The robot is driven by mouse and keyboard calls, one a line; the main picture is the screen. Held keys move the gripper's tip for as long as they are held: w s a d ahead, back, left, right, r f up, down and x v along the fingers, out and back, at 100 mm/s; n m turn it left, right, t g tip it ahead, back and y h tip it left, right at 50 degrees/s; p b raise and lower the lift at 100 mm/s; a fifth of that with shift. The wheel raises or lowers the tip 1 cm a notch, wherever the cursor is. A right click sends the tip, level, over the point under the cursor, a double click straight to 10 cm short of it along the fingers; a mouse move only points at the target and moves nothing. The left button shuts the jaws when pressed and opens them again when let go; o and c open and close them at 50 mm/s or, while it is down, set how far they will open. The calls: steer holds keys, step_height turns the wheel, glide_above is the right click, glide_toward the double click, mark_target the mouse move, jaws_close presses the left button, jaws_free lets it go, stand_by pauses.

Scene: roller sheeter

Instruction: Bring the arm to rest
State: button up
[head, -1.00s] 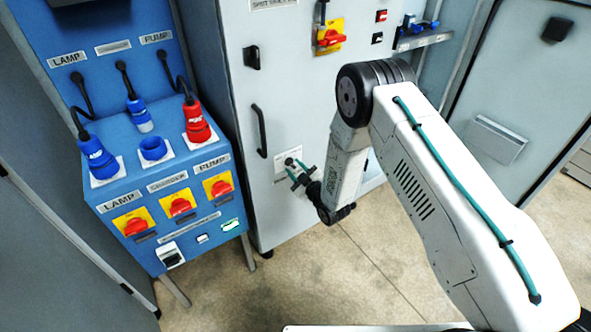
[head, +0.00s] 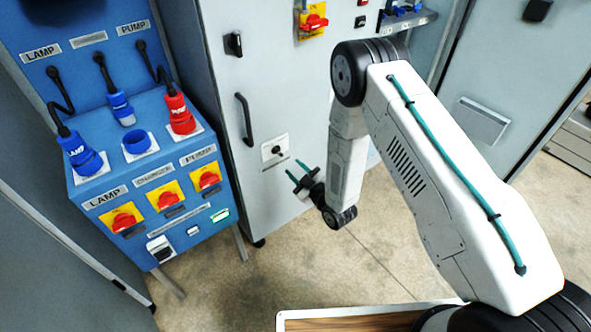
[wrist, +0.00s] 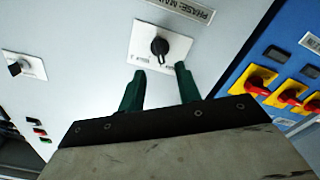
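My arm shows in the head view, bent at its elbow, with its last links hanging down in front of the grey cabinet (head: 290,90). My gripper (head: 303,177) is at its lower end, with green fingers apart and nothing between them. In the wrist view my gripper (wrist: 161,80) points at a black rotary switch (wrist: 160,46) on a white plate, under a label partly reading "PHASE". The fingertips look apart from the knob. The same switch (head: 277,151) shows in the head view, just above and left of the fingers.
A blue panel (head: 95,195) with plugs and red-yellow switches stands at left. The cabinet has a black handle (head: 244,118) and a red-yellow switch (head: 312,21). A wood-topped surface with a pale rim (head: 300,314) lies at the bottom. Floor (head: 330,270) is open between.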

steer(key=shift+f, duration=0.1)
stand_by(0.4)
steer(key=s+d+f+m+g+h, duration=0.1)
steer(key=s+f+g+h, duration=0.15)
steer(key=f, duration=0.25)
steer(key=s+d+f+m+g+h, duration=0.1)
steer(key=d+f+g+h, duration=0.1)
steer(key=f+g, duration=0.15)
steer(key=s+d+r+m+g+h, duration=0.2)
steer(key=s+d+r+g+h, duration=0.1)
steer(key=d+r+g, duration=0.15)
steer(key=s+d+r+m+g+h, duration=0.15)
steer(key=s+d+r, duration=0.25)
steer(key=r, duration=0.4)
steer(key=s+d+r+m+g+h, duration=0.1)
steer(key=s+d+r+m+g, duration=0.15)
steer(key=s+r, duration=0.4)
steer(key=s+d+r+m+g+h, duration=0.15)
steer(key=d+r, duration=0.25)
steer(key=r, duration=0.5)
steer(key=s+d+r+m+t, duration=0.1)
steer(key=s+d+r, duration=0.1)
steer(key=s+r, duration=0.8)
steer(key=s+d+r+m+t+y, duration=0.1)
steer(key=s+d+r+m, duration=0.1)
steer(key=s+r, duration=0.8)
steer(key=shift+d+r, duration=0.4)
steer(key=shift+d, duration=0.25)
